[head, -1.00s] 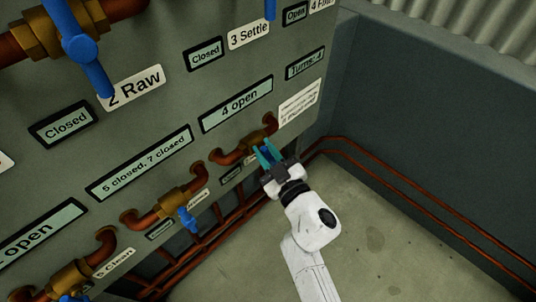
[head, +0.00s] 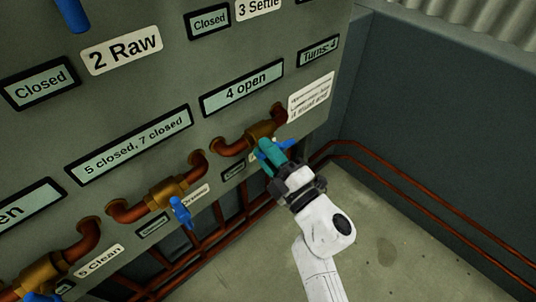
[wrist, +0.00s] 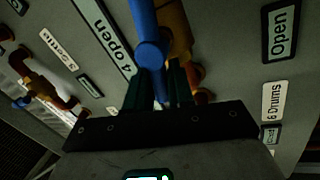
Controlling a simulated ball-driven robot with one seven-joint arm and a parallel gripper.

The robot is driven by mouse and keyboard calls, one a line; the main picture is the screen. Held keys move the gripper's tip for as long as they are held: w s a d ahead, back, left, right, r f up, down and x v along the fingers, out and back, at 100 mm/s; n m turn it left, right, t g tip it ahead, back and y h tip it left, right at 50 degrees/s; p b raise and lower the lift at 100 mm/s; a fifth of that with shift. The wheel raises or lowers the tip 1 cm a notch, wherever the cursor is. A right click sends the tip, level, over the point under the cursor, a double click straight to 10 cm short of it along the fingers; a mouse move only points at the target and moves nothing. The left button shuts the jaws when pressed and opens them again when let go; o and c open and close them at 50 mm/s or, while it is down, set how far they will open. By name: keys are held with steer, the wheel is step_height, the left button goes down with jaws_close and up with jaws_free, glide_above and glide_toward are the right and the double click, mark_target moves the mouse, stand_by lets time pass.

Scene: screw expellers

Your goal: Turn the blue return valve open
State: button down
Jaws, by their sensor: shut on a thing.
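My gripper (head: 270,154) is shut on this handle. In the wrist view the blue handle (wrist: 149,48) runs down between the dark teal fingers (wrist: 163,88). The screen above reads "5 closed, 7 closed" (head: 130,145).
The "6 Drums" valve with a blue handle (head: 180,211) is to the left, and the "5 Clean" valve (head: 40,275) farther left. Other screens read "4 open" (head: 242,88) and "Turns: 4" (head: 318,51). Copper pipes (head: 400,190) run along the right wall. The floor (head: 385,235) is clear.

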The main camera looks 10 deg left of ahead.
steer(key=shift+s+f+n+g+y+b, duration=0.1)
steer(key=shift+f+n+g+y+b, duration=0.2)
steer(key=shift+n, duration=0.65)
steer(key=shift+f+n+g+y+b, duration=0.25)
steer(key=shift+n+b, duration=0.15)
steer(key=shift+n, duration=0.55)
steer(key=c, duration=1.1)
jaws_free()
steer(key=shift+c, duration=0.2)
steer(key=v, duration=1)
steer(key=shift+s+d+p, duration=0.25)
steer(key=shift+d+p, duration=0.05)
